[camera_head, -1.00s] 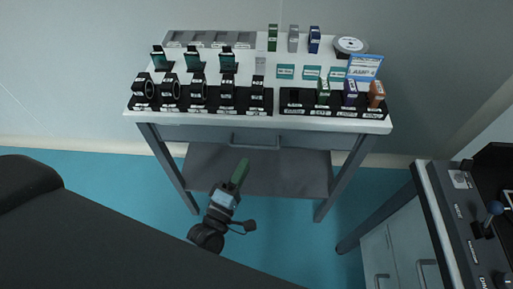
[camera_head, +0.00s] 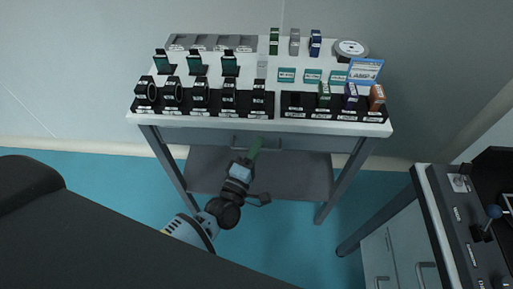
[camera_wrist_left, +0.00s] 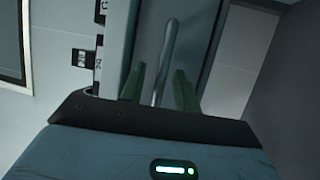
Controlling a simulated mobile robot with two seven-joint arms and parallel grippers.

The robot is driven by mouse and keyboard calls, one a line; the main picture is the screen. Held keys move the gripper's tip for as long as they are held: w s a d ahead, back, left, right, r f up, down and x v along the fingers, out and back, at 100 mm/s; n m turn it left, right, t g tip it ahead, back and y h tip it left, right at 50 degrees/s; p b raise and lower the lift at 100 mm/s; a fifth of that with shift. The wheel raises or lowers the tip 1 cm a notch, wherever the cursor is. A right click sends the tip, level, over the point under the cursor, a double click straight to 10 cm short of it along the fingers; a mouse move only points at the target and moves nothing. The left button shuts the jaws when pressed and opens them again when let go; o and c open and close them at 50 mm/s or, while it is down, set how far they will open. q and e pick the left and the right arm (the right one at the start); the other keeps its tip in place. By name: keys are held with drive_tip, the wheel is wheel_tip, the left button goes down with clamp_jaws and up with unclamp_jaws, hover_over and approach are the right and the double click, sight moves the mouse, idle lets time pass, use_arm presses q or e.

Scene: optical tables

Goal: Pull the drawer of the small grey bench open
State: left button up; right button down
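The small grey bench (camera_head: 138,120) stands against the wall, its drawer (camera_head: 200,134) under the white top and shut. The drawer's bar handle (camera_head: 272,144) is partly hidden behind my left gripper (camera_head: 255,147), which reaches up to it from below. In the left wrist view, the two green fingers of my left gripper (camera_wrist_left: 157,90) are apart, with the handle (camera_wrist_left: 169,45) running between them. A gap shows beside the handle, so the fingers do not look closed on it. The drawer front (camera_wrist_left: 196,40) lies just beyond. My right gripper is not in view.
The bench top carries black racks (camera_head: 205,102) with labelled optics, a small blue-and-white sign (camera_head: 365,70) and a round reel (camera_head: 351,48). A lower shelf (camera_head: 290,175) lies beneath. Another bench (camera_head: 425,215) stands at right. Teal floor (camera_head: 290,235) is clear in front.

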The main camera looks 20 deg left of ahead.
use_arm(q)
clamp_jaws()
drive_tip(key=s+d+p, duration=0.1)
drive_tip(key=s+d, duration=0.1)
drive_tip(key=s, duration=0.8)
drive_tip(key=s+d, duration=0.3)
drive_tip(key=s, duration=0.7)
drive_tip(key=shift+d+p, duration=0.35)
drive_tip(key=shift+p, duration=0.05)
unclamp_jaws()
